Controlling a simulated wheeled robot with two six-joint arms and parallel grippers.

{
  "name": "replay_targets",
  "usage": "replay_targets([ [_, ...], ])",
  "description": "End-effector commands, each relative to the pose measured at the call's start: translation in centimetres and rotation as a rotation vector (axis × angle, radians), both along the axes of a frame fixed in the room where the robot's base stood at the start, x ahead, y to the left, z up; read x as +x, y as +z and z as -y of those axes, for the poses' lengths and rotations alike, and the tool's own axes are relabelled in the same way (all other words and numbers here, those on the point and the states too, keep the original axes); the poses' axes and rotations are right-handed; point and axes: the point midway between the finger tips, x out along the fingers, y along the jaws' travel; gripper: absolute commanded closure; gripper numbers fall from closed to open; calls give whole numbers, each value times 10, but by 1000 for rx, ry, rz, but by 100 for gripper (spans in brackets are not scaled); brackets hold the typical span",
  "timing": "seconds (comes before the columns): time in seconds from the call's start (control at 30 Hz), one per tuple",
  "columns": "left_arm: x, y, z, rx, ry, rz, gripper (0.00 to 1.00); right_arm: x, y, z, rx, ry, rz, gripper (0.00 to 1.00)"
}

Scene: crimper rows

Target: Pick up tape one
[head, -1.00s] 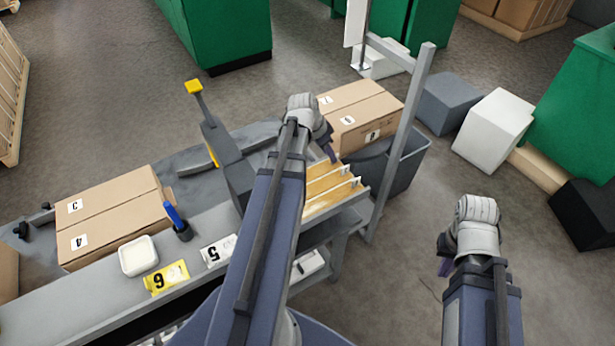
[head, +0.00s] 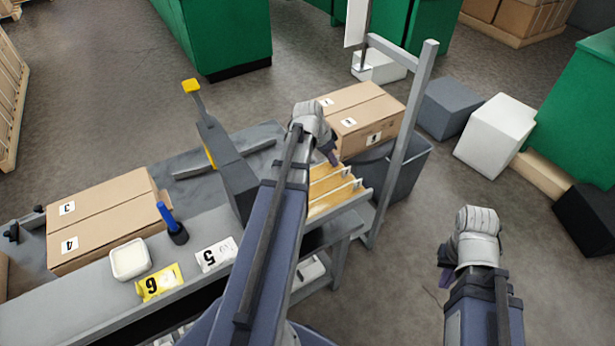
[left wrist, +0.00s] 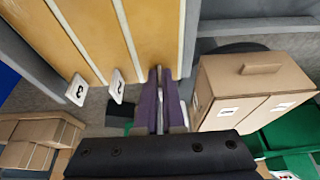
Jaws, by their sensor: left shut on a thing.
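My left gripper (left wrist: 161,98) has purple fingers shut at the front end of the rack lane beside tag 2. Only a thin edge shows between them, at the place in the row that fits tape one; its number is hidden. In the head view the left gripper (head: 333,157) is over the rack's far end, partly behind my wrist. White tag 2 (left wrist: 117,86) and white tag 3 (left wrist: 77,90) stand at the ends of the neighbouring lanes. My right gripper (head: 444,276) hangs over the floor, its fingertips mostly hidden.
The bench holds a white dish (head: 130,259), a yellow card 6 (head: 159,283) and a white card 5 (head: 216,254).

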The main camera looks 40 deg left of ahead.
Motion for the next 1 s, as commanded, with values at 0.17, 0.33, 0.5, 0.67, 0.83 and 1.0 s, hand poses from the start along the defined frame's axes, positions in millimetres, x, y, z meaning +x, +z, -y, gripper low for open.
replay_targets([
  [0.17, 0, 0, 0, 0, 0, 0, 100, 0, 0, 0, 0, 0, 0, 100],
  [0.33, 0, 0, 0, 0, 0, 0, 100, 0, 0, 0, 0, 0, 0, 100],
  [0.5, 0, 0, 0, 0, 0, 0, 100, 0, 0, 0, 0, 0, 0, 100],
  [0.67, 0, 0, 0, 0, 0, 0, 100, 0, 0, 0, 0, 0, 0, 100],
  [0.83, 0, 4, 0, 0, 0, 0, 100, 0, 4, 0, 0, 0, 0, 100],
  [1.0, 0, 12, 0, 0, 0, 0, 100, 0, 12, 0, 0, 0, 0, 100],
])
